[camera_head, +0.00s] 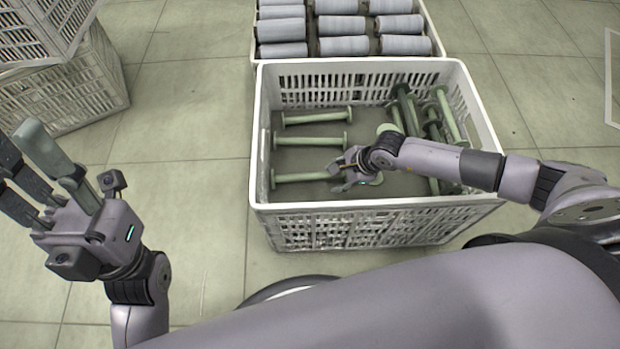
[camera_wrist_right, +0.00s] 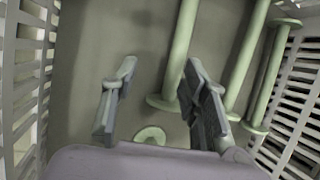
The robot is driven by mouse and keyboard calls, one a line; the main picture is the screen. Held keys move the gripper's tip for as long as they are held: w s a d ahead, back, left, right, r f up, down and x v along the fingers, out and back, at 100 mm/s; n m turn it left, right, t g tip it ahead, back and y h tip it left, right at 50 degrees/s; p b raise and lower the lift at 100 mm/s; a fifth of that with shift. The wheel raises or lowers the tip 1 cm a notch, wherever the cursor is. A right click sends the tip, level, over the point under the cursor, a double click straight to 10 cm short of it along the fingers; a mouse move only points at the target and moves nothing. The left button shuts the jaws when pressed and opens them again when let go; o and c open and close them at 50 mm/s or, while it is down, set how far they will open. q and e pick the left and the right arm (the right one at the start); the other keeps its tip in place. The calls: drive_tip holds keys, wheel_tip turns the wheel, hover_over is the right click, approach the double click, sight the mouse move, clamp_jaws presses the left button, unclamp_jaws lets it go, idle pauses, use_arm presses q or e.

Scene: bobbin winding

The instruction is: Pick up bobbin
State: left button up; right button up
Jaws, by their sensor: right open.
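Several green bobbins lie in a white crate (camera_head: 262,140). Three lie on the left side: a back bobbin (camera_head: 318,118), a middle bobbin (camera_head: 310,143) and a front bobbin (camera_head: 300,178). More are piled at the right (camera_head: 448,115). My right gripper (camera_head: 350,172) is inside the crate, at the right end of the front bobbin. In the right wrist view its fingers (camera_wrist_right: 160,92) are open, with one bobbin's shaft (camera_wrist_right: 184,50) and flange between them, nearer the right finger. A round green end (camera_wrist_right: 150,135) shows closer in. My left gripper (camera_head: 45,185) is open and empty, outside the crate.
A second crate (camera_head: 440,48) behind holds several grey wound bobbins. Stacked white crates (camera_head: 75,95) stand at the upper left. The crate's slatted walls rise around my right gripper. The tiled floor (camera_head: 195,110) left of the crate is clear.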

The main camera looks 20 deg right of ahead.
sight(314, 175)
drive_tip(key=w+a, duration=0.2)
drive_tip(key=shift+w+a+b, duration=0.3)
drive_tip(key=shift+w+b, duration=0.1)
drive_tip(key=b+x, duration=0.2)
drive_tip(key=x, duration=0.1)
drive_tip(key=b+x, duration=0.1)
drive_tip(key=x, duration=0.1)
drive_tip(key=shift+w+a, duration=0.3)
drive_tip(key=shift+w, duration=0.05)
drive_tip(key=shift+c, duration=0.5)
clamp_jaws()
